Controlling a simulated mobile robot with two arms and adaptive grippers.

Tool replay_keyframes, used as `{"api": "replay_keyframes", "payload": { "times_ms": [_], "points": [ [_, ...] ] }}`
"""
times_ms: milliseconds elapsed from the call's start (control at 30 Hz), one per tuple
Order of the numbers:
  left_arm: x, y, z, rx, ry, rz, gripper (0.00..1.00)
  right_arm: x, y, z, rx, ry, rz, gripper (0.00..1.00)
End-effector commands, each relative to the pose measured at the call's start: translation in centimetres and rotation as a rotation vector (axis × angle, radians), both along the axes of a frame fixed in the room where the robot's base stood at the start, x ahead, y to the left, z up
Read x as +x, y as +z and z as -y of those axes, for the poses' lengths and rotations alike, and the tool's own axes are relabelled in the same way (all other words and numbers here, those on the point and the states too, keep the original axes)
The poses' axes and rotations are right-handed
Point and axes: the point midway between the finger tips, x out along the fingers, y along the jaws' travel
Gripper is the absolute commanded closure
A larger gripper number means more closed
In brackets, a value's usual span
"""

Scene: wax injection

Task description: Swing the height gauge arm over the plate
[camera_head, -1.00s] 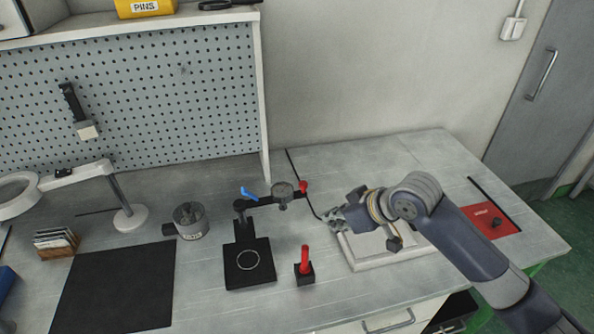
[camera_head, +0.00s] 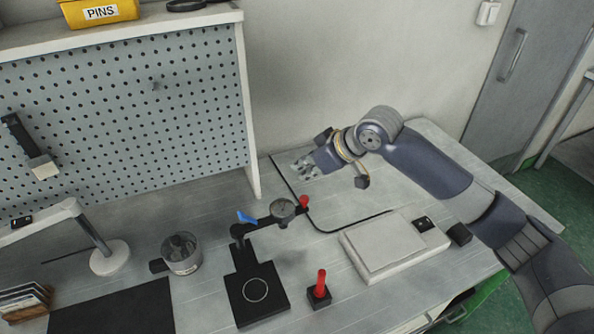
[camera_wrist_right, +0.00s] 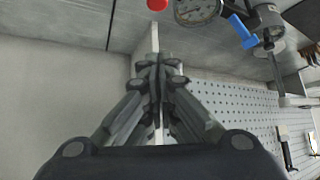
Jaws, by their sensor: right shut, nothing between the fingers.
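The height gauge has a black base plate (camera_head: 262,300) with a white ring marked on it. Its arm (camera_head: 262,221) carries a round dial (camera_head: 283,210), a blue lever (camera_head: 246,217) and a red knob (camera_head: 304,202) at the tip. The arm points to the right and back, off to the side of the plate. My right gripper (camera_head: 305,168) is shut and empty, behind and apart from the red knob. In the wrist view the shut fingers (camera_wrist_right: 158,66) sit below the red knob (camera_wrist_right: 156,4), dial (camera_wrist_right: 197,9) and blue lever (camera_wrist_right: 243,31). My left gripper is not in view.
A red-handled tool (camera_head: 320,284) stands in a black block right of the plate. A white scale (camera_head: 385,246) with a cable lies farther right. A metal pot (camera_head: 182,254) stands left of the gauge. The perforated panel (camera_head: 130,110) rises behind.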

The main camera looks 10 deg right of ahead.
Motion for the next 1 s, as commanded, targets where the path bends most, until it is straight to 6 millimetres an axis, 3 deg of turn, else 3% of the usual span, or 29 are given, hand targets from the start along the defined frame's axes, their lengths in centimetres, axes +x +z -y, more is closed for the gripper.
{"api": "replay_keyframes", "payload": {
  "times_ms": [200,433,500,700,1000],
  "points": [
    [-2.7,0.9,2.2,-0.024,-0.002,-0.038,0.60,2.2,-3.2,-2.1,0.003,0.002,-0.005,1.00],
    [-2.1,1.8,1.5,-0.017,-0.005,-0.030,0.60,4.3,-6.5,-3.8,0.000,0.001,-0.004,1.00],
    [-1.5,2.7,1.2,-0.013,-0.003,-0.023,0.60,3.1,-6.3,-2.5,-0.004,0.000,-0.003,1.00],
    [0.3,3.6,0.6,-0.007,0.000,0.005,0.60,1.5,-6.8,-1.4,-0.002,0.001,-0.001,1.00],
    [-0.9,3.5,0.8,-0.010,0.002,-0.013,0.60,1.2,-7.0,-1.2,0.000,0.002,0.000,1.00]
  ]
}}
